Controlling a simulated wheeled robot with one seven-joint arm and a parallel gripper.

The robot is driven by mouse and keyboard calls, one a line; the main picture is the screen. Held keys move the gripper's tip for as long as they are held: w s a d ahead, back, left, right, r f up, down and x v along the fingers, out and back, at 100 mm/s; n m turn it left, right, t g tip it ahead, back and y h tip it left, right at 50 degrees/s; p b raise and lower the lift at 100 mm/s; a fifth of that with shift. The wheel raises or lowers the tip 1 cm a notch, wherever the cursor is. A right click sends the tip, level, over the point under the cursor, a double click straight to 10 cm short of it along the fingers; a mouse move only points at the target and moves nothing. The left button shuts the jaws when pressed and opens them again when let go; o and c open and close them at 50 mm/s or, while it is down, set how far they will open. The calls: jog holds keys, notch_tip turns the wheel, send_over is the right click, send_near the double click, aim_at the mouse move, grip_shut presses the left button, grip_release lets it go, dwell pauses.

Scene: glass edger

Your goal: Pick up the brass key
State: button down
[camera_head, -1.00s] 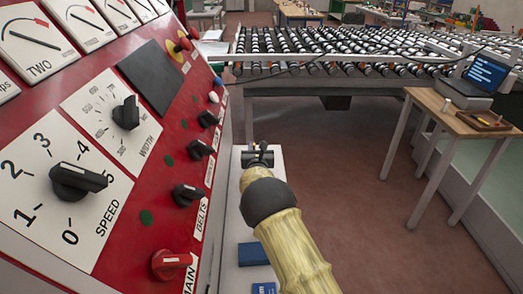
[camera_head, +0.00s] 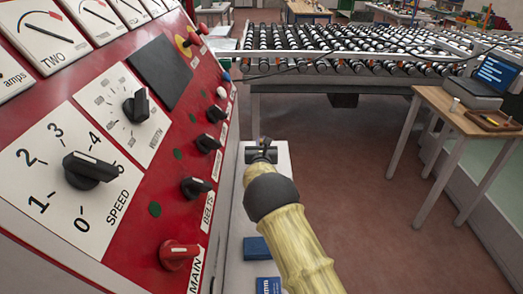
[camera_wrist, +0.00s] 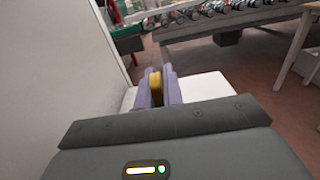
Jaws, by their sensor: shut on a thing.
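My gripper (camera_wrist: 157,88) is shut on the brass key (camera_wrist: 156,86), a yellow-gold piece that shows between the two purple-grey fingers in the wrist view. Most of the key is hidden by the fingers. In the head view my gripper (camera_head: 263,146) is above the far part of a white surface (camera_head: 283,158) beside the red control panel. The key is too small to make out clearly there. I cannot tell whether the key touches the white surface.
The red control panel (camera_head: 150,225) with black knobs rises close on the left. Blue boxes (camera_head: 257,248) lie on the near part of the white surface. A roller conveyor (camera_head: 340,55) stands behind. A wooden table (camera_head: 455,112) with a laptop (camera_head: 487,82) is at right. Open floor lies between.

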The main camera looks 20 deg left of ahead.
jog(key=shift+r, duration=0.1)
jog(key=shift+a+r, duration=0.15)
jog(key=shift+r, duration=0.3)
notch_tip(320, 180, up, 9)
jog(key=p, duration=0.2)
jog(key=shift+p, duration=0.3)
